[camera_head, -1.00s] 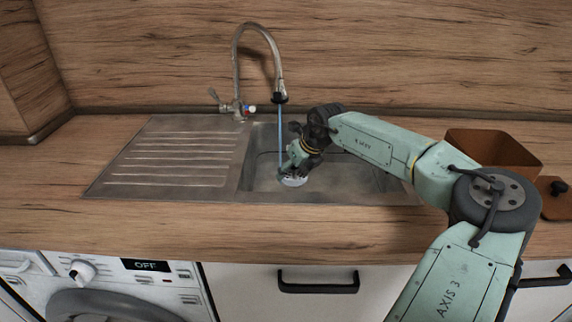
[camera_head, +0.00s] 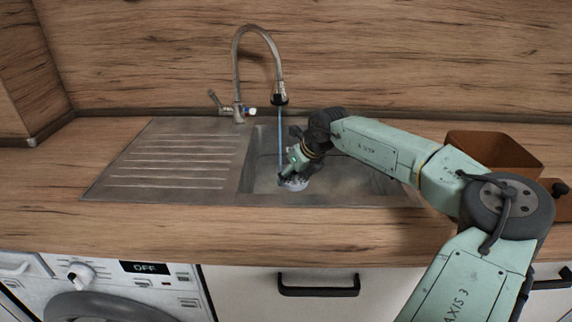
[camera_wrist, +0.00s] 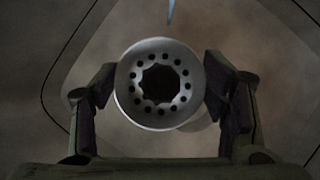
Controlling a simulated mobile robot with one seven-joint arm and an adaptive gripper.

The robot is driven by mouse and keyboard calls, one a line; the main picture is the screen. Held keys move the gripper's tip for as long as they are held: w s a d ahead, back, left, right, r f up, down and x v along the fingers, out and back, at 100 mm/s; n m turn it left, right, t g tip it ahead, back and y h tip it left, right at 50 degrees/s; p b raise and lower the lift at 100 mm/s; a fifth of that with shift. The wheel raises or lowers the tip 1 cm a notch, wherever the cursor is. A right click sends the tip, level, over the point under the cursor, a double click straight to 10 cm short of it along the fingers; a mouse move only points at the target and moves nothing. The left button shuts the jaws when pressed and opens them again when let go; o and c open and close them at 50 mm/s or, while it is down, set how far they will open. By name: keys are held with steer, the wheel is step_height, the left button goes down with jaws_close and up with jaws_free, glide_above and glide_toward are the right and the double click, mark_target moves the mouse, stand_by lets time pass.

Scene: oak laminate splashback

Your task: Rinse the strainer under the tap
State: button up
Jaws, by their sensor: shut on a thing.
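The strainer (camera_wrist: 159,112) is a pale round cup with a ring of holes and a dark centre. In the wrist view it sits between the two fingers of my gripper (camera_wrist: 160,105), which is shut on it. In the head view the strainer (camera_head: 294,184) shows as a small light shape below my gripper (camera_head: 289,172), low inside the sink basin (camera_head: 350,185). The tap (camera_head: 279,98) is running; a thin blue stream (camera_head: 280,135) falls beside my gripper. In the wrist view the stream's tip (camera_wrist: 170,12) shows beyond the strainer. Whether water touches the strainer, I cannot tell.
A ribbed steel drainer (camera_head: 175,160) lies left of the basin. A brown open box (camera_head: 490,150) stands on the worktop at the right, behind my arm. The tap lever (camera_head: 214,97) is at the back left. The basin's rim surrounds my gripper.

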stand_by(0.5)
steer(key=s+d+r, duration=0.1)
steer(key=s+r, duration=0.3)
steer(key=s, duration=0.1)
stand_by(0.3)
